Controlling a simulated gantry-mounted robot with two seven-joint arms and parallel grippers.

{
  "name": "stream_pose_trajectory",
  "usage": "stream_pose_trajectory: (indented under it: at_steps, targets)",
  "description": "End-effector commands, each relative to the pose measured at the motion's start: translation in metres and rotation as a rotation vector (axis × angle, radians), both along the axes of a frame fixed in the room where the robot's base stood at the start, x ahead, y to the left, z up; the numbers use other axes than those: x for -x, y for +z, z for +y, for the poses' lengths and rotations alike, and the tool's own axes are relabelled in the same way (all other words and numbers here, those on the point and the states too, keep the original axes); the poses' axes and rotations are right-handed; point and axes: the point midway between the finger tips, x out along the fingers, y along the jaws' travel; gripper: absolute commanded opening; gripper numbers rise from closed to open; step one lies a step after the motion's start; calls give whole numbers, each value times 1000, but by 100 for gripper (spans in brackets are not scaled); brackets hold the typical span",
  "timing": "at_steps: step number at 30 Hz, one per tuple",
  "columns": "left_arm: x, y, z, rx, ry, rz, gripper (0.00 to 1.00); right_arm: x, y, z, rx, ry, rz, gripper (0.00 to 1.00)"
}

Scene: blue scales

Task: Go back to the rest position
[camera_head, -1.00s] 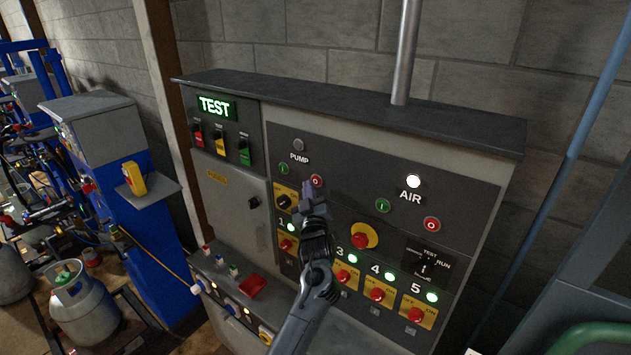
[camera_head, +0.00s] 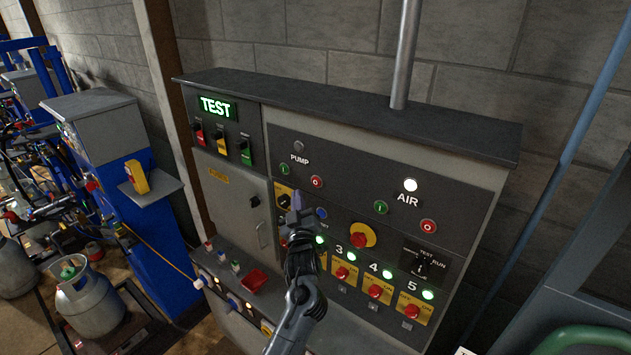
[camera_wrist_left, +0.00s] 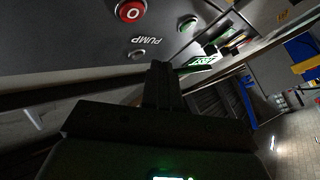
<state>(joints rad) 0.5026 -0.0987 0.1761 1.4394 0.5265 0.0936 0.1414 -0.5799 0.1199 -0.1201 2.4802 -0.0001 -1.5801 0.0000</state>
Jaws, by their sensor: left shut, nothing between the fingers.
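My left gripper (camera_head: 297,205) is in front of the control panel (camera_head: 330,165), below the PUMP buttons, with its arm coming up from the bottom edge. Its fingers are together and hold nothing. In the left wrist view the shut fingers (camera_wrist_left: 160,85) point toward the panel face, near the PUMP label. The red O button (camera_wrist_left: 131,10) is close by there. The gripper hides part of the switches on the panel's lower left. My right gripper does not show.
The cabinet's dark top ledge (camera_head: 340,110) sticks out above the panel. A metal pipe (camera_head: 405,55) rises behind it. Knobs and a red emergency button (camera_head: 360,238) protrude from the panel. Blue scale stations (camera_head: 150,225) and a gas cylinder (camera_head: 88,300) stand at the left.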

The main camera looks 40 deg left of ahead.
Motion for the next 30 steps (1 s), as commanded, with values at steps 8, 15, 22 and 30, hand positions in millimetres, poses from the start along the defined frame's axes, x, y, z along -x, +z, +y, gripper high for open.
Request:
stream_pose_trajectory:
  at_steps: [8,15,22,30]
  targets:
    - [0,0,0,0,0,0,0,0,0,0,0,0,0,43]
    - [0,0,0,0,0,0,0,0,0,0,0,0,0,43]
    - [3,-14,0,0,0,25,0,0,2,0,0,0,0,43]
    - [57,-119,4,-45,-7,225,0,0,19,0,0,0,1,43]
